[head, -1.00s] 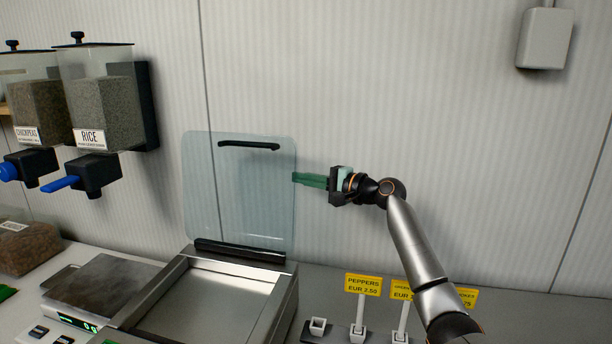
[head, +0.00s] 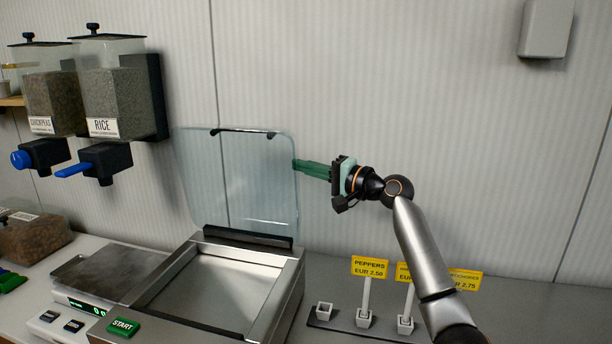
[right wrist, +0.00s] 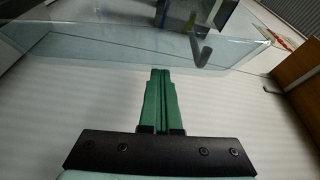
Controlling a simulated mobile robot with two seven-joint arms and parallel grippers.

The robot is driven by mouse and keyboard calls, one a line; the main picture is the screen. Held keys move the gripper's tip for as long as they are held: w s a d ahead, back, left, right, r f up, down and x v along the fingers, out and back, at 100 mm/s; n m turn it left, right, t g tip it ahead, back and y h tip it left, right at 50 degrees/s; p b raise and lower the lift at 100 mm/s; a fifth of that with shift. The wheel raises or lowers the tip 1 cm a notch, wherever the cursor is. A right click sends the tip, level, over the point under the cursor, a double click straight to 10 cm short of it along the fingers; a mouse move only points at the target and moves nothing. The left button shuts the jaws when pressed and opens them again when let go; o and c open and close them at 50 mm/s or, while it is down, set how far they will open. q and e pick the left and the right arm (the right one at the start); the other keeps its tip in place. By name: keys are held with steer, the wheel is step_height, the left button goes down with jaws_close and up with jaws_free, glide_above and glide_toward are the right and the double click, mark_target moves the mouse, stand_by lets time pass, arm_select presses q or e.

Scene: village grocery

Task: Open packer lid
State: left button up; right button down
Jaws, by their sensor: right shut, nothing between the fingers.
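The packer (head: 146,302) is a metal box with an open chamber and a green START button (head: 123,328) at its front. Its clear lid (head: 240,180) stands upright from the hinge at the back, with a black handle bar along its top edge. My right gripper (head: 297,165) has green fingers, shut and empty, at the right edge of the lid. In the right wrist view the shut fingers (right wrist: 158,75) point toward the clear lid (right wrist: 100,45). I cannot tell whether they touch it. My left gripper is not in view.
A scale (head: 100,275) stands left of the packer. Chickpeas and rice dispensers (head: 115,100) hang on the wall at upper left. Yellow price signs (head: 370,267) stand on the counter to the right, below my right arm.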

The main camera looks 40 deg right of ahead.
steer(key=shift+a, duration=0.2)
steer(key=shift+d, duration=0.1)
arm_select(q)
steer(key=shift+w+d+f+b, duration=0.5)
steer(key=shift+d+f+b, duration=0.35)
steer(key=shift+b, duration=0.6)
arm_select(e)
steer(key=v, duration=1.2)
steer(key=shift+s+d, duration=0.2)
steer(key=shift+s, duration=0.1)
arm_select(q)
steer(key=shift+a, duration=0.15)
